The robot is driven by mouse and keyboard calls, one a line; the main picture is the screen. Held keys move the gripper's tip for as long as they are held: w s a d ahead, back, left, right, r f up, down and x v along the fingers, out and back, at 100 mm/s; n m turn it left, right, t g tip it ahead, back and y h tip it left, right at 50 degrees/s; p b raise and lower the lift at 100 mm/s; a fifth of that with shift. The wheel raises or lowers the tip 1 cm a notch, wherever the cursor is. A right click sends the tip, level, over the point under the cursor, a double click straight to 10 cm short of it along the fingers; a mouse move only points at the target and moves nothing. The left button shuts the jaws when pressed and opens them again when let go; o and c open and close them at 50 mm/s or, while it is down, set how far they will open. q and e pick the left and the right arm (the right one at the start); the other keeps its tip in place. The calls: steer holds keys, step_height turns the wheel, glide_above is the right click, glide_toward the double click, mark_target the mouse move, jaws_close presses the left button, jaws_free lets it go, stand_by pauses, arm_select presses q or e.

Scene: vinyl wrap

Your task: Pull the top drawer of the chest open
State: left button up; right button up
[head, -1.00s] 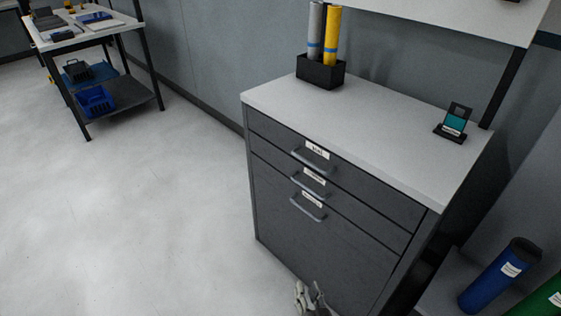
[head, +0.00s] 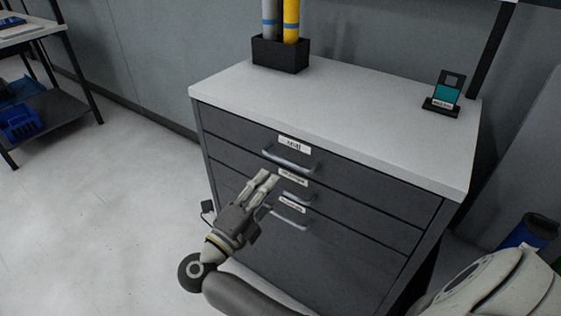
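The grey chest (head: 335,262) stands in the middle of the head view with its drawers facing me. Its top drawer (head: 372,188) is shut, flush with the front. The drawer has a bar handle (head: 289,162) under a white label (head: 294,144). My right gripper (head: 268,176) is in front of the chest, its fingertips just below and left of the top handle, not around it. Its two fingers look apart with a narrow gap and nothing between them. My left gripper is not in view.
Lower drawers have handles (head: 292,220) close to my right gripper. On the worktop (head: 350,115) stand a black holder (head: 280,55) with grey and yellow rolls and a small device on a stand (head: 443,94). A shelf table (head: 50,110) is at left; open floor lies between.

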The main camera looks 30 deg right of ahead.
mark_target(288, 162)
steer(key=x, duration=0.8)
steer(key=shift+w+d, duration=0.15)
steer(key=shift+d, duration=0.1)
jaws_close()
